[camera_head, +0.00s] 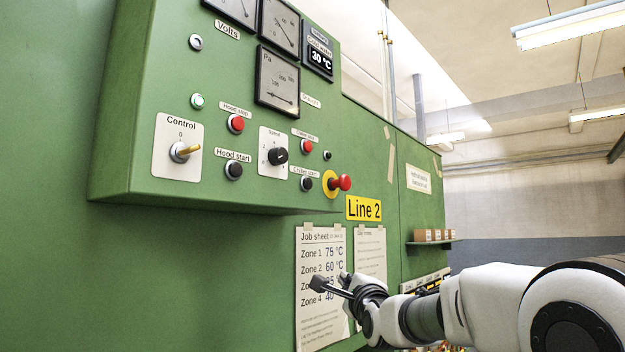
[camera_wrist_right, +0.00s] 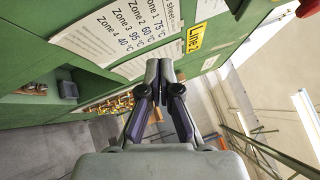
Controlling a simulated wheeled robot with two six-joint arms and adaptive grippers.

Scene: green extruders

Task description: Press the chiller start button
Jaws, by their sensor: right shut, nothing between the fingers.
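The chiller start button (camera_head: 306,184) is a small black push button on the green control panel, under a white label (camera_head: 304,171) and left of the red emergency stop. My right gripper (camera_head: 318,284) is shut and empty. It is below the panel box, in front of the job sheet (camera_head: 321,250), and lower than the button. In the right wrist view the closed fingertips (camera_wrist_right: 159,66) point toward the lower wall with the sheets; the chiller start button does not show there. My left gripper is not in view.
A red emergency stop (camera_head: 342,183) sticks out right of the button. A black speed knob (camera_head: 278,156) and a red stop button (camera_head: 307,146) are close by. The hood start button (camera_head: 233,170) is further left. The panel box's lower edge overhangs the wall.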

